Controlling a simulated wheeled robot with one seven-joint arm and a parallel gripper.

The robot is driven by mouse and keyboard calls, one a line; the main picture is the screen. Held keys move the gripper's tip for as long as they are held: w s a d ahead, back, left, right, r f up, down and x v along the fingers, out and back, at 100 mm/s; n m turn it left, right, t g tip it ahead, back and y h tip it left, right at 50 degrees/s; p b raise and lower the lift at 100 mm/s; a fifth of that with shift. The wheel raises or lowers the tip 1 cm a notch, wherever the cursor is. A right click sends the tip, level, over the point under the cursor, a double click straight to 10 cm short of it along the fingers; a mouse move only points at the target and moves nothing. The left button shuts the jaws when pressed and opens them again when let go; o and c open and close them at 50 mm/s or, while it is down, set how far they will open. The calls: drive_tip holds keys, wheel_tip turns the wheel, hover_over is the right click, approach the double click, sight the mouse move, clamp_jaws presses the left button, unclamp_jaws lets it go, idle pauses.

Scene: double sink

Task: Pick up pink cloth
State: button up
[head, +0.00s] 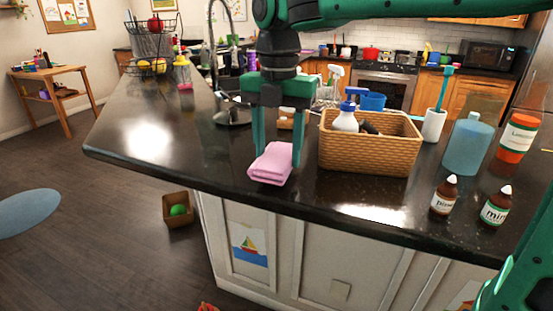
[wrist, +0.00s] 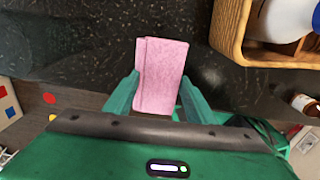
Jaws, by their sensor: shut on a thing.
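The pink cloth (head: 271,164) is a folded rectangle at the front edge of the dark counter. My gripper (head: 276,158) points down at it, with one green finger on each side of the cloth. In the wrist view the cloth (wrist: 160,75) lies between the two fingertips (wrist: 160,90), and its far end reaches out beyond them. My gripper is shut on the cloth. The cloth looks to be on or just above the counter top; I cannot tell which.
A wicker basket (head: 368,150) with bottles stands just right of my gripper. Further right are a white holder (head: 433,125), a blue bottle (head: 468,145), an orange-capped jar (head: 516,138) and two small brown bottles (head: 444,196). The counter (head: 150,140) to the left is clear.

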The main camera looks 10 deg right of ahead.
wheel_tip(320, 180, up, 2)
drive_tip(key=shift+s+a, duration=0.1)
drive_tip(key=shift+a, duration=0.05)
drive_tip(key=s+a+r, duration=0.6)
drive_tip(key=s+a, duration=0.1)
drive_tip(key=s, duration=0.2)
drive_tip(key=shift+r, duration=0.25)
drive_tip(key=shift+o, duration=0.5)
